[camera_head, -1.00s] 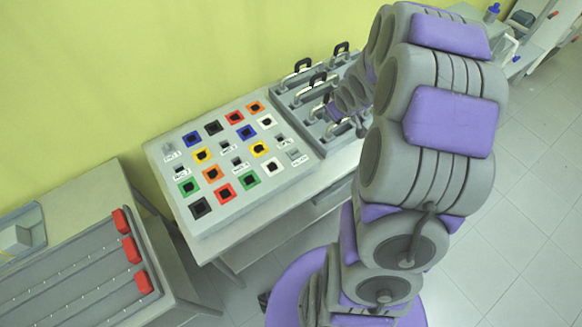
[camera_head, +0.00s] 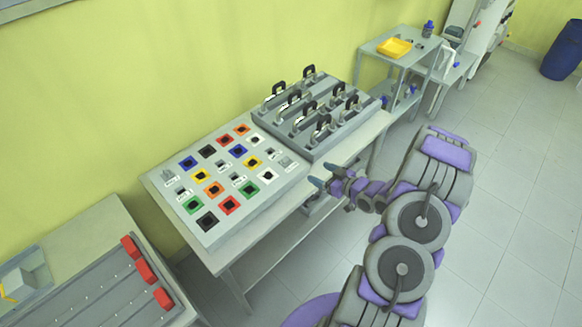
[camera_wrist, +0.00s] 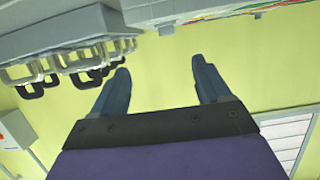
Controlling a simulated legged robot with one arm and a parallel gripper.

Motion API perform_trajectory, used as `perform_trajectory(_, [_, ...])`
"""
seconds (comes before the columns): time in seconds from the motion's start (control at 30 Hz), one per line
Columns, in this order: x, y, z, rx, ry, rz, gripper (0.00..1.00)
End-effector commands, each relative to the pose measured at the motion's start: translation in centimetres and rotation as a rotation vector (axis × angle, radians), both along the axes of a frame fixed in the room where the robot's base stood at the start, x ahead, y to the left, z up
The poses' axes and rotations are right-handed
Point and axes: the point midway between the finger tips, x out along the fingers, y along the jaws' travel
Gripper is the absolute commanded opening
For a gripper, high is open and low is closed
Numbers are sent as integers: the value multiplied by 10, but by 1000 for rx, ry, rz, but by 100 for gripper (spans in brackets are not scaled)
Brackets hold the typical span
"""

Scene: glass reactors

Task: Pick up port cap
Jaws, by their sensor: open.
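I cannot make out a port cap for certain in either view. My gripper (camera_head: 325,175) is in front of the table's front edge, to the right of the panel with coloured square sockets (camera_head: 226,172). Its two blue-grey fingers are apart. In the wrist view my gripper (camera_wrist: 160,66) has nothing between its fingers, only the yellow-green wall behind. Grey looped handles (camera_wrist: 62,66) show at the upper left of that view, beyond the left finger.
A grey rack with black-topped handles (camera_head: 318,140) adjoins the panel. A side table with a yellow tray (camera_head: 394,48) stands at the back right. A bench with red blocks (camera_head: 146,271) is at the lower left. Tiled floor (camera_head: 510,200) at the right is clear.

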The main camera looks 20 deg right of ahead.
Motion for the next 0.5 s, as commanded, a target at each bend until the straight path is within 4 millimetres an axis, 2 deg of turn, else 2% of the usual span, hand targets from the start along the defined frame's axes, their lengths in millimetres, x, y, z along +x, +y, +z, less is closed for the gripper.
perform_trajectory(0.17, [21,18,-6,-7,1,8,77])
perform_trajectory(0.5, [73,25,-26,4,-1,6,77])
